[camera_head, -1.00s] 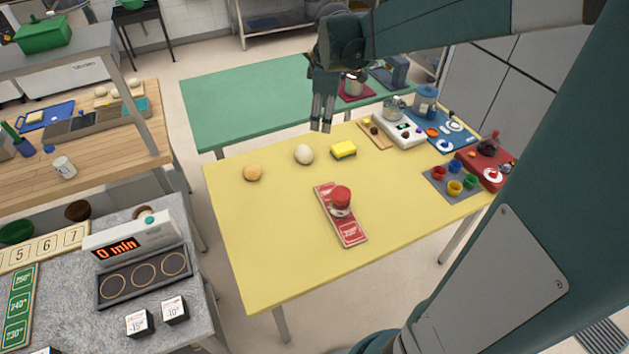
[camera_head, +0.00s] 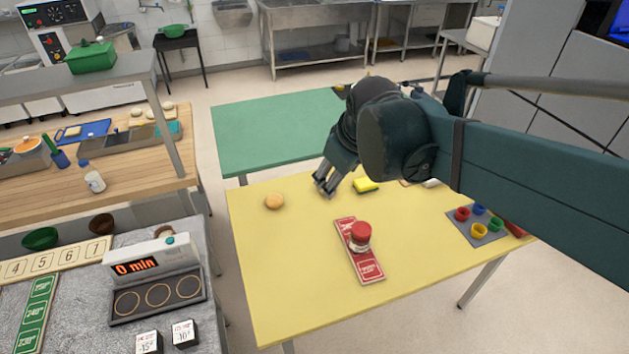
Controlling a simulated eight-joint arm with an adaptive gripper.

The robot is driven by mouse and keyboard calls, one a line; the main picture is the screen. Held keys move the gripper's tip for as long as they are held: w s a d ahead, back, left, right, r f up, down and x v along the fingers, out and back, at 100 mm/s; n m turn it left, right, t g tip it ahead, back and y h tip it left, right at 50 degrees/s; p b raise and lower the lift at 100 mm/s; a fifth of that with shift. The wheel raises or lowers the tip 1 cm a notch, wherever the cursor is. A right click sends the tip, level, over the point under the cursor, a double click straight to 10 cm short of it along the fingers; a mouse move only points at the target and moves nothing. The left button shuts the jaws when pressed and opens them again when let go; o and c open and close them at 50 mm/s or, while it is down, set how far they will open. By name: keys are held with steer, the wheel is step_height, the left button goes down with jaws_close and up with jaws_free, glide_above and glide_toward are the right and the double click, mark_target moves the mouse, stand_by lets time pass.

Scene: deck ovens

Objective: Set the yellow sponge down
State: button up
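The yellow sponge (camera_head: 366,185) lies on the yellow table (camera_head: 300,290), near its far edge, partly covered by my arm. My gripper (camera_head: 325,187) points down over the table, to the left of the sponge and apart from it in the picture. Its fingers are small and dark here, and I cannot tell how far apart they are. The pale round ball seen earlier is not visible now; my gripper covers about that place.
An orange-tan bun (camera_head: 273,201) lies left of my gripper. A red-lidded jar (camera_head: 360,236) stands on a red board (camera_head: 369,265). Several coloured cups on a grey mat (camera_head: 477,235) are at the right. The table's left front is clear. A green table (camera_head: 260,125) stands behind.

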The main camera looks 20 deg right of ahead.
steer(key=s+a+f+m+t, duration=0.1)
steer(key=s+a+m, duration=0.3)
steer(key=s, duration=0.6)
steer(key=shift+s+a+f+m+t, duration=0.15)
steer(key=shift+a+f+m+t, duration=0.2)
steer(key=shift+f, duration=0.35)
steer(key=shift+f+b, duration=1.1)
